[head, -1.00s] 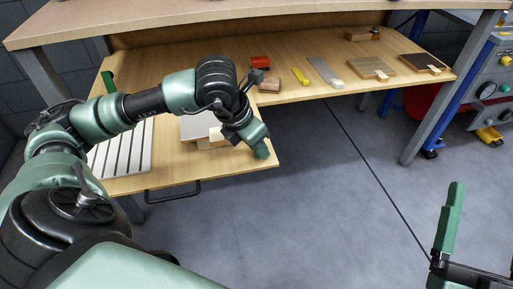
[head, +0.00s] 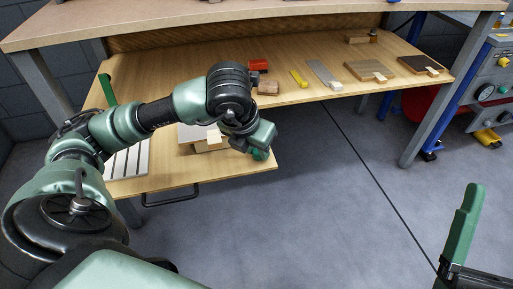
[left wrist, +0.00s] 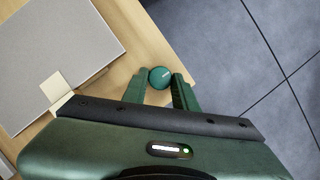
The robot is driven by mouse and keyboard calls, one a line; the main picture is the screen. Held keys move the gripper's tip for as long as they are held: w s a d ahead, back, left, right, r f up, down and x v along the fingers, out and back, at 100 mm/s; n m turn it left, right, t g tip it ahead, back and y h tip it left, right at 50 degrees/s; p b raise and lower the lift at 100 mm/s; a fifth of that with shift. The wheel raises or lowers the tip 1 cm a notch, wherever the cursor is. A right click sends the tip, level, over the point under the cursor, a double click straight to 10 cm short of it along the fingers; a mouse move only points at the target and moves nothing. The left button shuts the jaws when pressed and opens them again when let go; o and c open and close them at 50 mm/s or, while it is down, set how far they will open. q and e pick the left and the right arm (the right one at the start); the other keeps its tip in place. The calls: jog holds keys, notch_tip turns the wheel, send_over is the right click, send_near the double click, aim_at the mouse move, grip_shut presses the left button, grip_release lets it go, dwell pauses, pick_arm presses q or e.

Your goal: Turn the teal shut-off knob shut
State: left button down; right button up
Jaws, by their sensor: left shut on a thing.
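The teal shut-off knob (left wrist: 160,77) is a round knob at the corner of the pale wooden board, with the grey floor beyond it. In the left wrist view it sits between the two green fingers of my left gripper (left wrist: 162,88), which is shut on it. In the head view my left gripper (head: 260,150) is at the front right corner of the lower shelf (head: 225,174), with the knob mostly hidden. My right gripper (head: 461,235) shows only as one green finger at the lower right, over the floor; its opening cannot be judged.
A grey panel (left wrist: 62,58) with a small wooden piece lies beside the knob. A white slatted panel (head: 130,165) lies further left. Red, yellow and wooden items stand along the back shelf. A blue-framed machine (head: 488,85) stands at the right. The floor between is clear.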

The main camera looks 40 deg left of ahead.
pick_arm(q)
jog(key=c, duration=1.1)
grip_release()
jog(key=shift+r, duration=0.1)
jog(key=shift+s+r, duration=0.1)
jog(key=shift+r, duration=0.15)
jog(key=p+v, duration=0.2)
jog(key=v, duration=0.5)
jog(key=shift+p, duration=0.3)
pick_arm(e)
jog(key=w+f+g+h, duration=0.2)
jog(key=w+f+g, duration=0.3)
jog(key=f, duration=0.5)
jog(key=shift+w+g+h, duration=0.2)
jog(key=shift+g+h, duration=0.1)
jog(key=shift+g, duration=0.6)
